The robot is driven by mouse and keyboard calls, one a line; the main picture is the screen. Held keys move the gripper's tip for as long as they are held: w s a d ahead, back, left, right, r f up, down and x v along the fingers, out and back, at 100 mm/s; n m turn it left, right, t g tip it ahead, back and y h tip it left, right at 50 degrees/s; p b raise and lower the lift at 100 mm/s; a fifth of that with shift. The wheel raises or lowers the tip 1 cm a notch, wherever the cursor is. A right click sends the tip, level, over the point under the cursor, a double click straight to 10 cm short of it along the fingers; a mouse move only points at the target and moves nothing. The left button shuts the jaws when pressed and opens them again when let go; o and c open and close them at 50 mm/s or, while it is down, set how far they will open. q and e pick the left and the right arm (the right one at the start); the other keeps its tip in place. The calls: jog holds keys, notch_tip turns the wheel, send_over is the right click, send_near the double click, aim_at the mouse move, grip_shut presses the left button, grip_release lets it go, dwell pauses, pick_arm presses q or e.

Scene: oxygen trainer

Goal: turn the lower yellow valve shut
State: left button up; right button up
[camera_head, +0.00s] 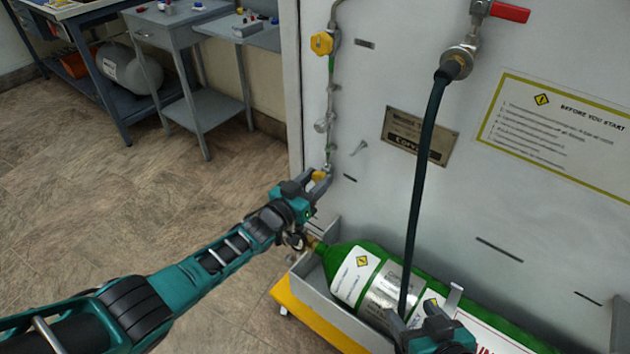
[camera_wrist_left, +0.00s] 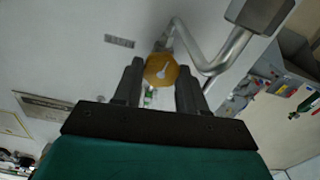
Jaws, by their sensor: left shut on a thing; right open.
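The lower yellow valve (camera_head: 319,176) sits low on the pipe at the left edge of the white panel, mostly covered by my left gripper (camera_head: 322,181). In the left wrist view the yellow knob (camera_wrist_left: 161,69), with a pale pointer mark on its face, lies between the two dark fingers of my left gripper (camera_wrist_left: 160,80). Those fingers are shut on it. An upper yellow valve (camera_head: 321,43) is higher on the same pipe. My right gripper (camera_head: 433,330) is at the bottom edge of the head view, in front of the green cylinder, and is open.
A green cylinder (camera_head: 361,262) lies in a grey tray below the valve. A black hose (camera_head: 425,165) hangs from a fitting near the red-handled valve (camera_head: 509,12). Grey carts (camera_head: 187,32) stand at the back left. The floor (camera_head: 90,190) on the left is clear.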

pick_arm(q)
jog(key=shift+f+m+b, duration=0.1)
jog(key=shift+m+b, duration=0.25)
jog(key=shift+m, duration=0.65)
jog(key=m+b, duration=0.1)
jog(key=m, duration=0.2)
jog(key=shift+s+d, duration=0.1)
jog(key=shift+m, duration=0.6)
jog(key=o, duration=1.1)
jog(key=shift+c, duration=0.2)
